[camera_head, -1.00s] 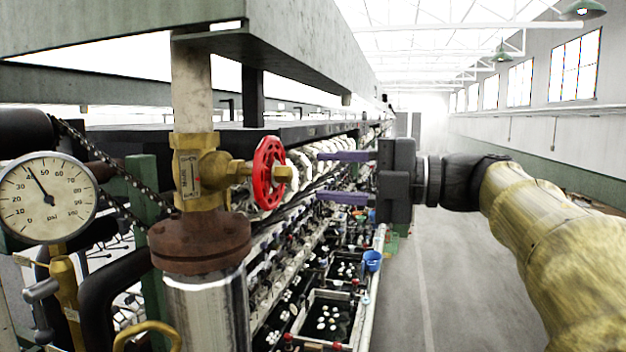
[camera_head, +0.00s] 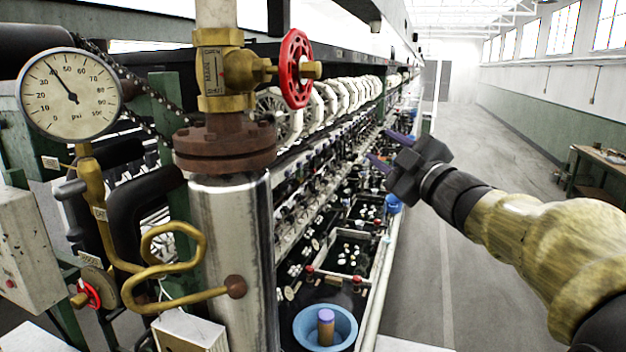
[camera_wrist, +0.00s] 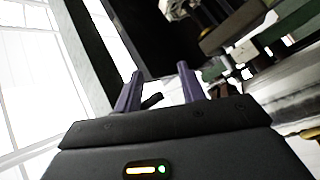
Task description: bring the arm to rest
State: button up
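My gripper (camera_head: 385,149) is at the right of the head view, raised over the aisle side of the basin row. Its two purple fingers point left and are spread apart, with nothing between them. My arm reaches in from the lower right. The wrist view also shows the open fingers of my gripper (camera_wrist: 158,92), empty, with dark machine parts beyond them. A red handwheel valve (camera_head: 296,68) on a brass body stands to the left of my gripper, well apart from it.
A pressure gauge (camera_head: 70,95) and a steel pipe (camera_head: 232,255) stand at left. A blue bowl (camera_head: 346,338) holding a brown cylinder with a purple top sits at the bottom. Black basins (camera_head: 352,252) line the machine. The aisle floor (camera_head: 480,260) is clear; a table (camera_head: 600,160) stands far right.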

jog(key=s+d+f+m+g+h+b, duration=0.1)
jog(key=d+f+m+g+h+b, duration=0.2)
jog(key=f, duration=0.8)
jog(key=s+f+m+g+h, duration=0.1)
jog(key=f+m+h, duration=0.3)
jog(key=f, duration=0.6)
jog(key=s+d+f+m+g+h+b, duration=0.25)
jog(key=f+m, duration=0.25)
jog(key=f, duration=0.6)
jog(key=s+a+f+m+g+b, duration=0.1)
jog(key=s+f+g, duration=0.3)
jog(key=s+f, duration=0.5)
jog(key=s+a+f+m+g+b, duration=0.2)
jog(key=s+f+g, duration=0.3)
jog(key=s+f, duration=0.4)
notch_tip(320, 180, down, 2)
jog(key=shift+a+f+m+b, duration=0.1)
jog(key=shift+a+m+b, duration=0.2)
jog(key=shift+a+m, duration=0.25)
jog(key=shift+s, duration=0.1)
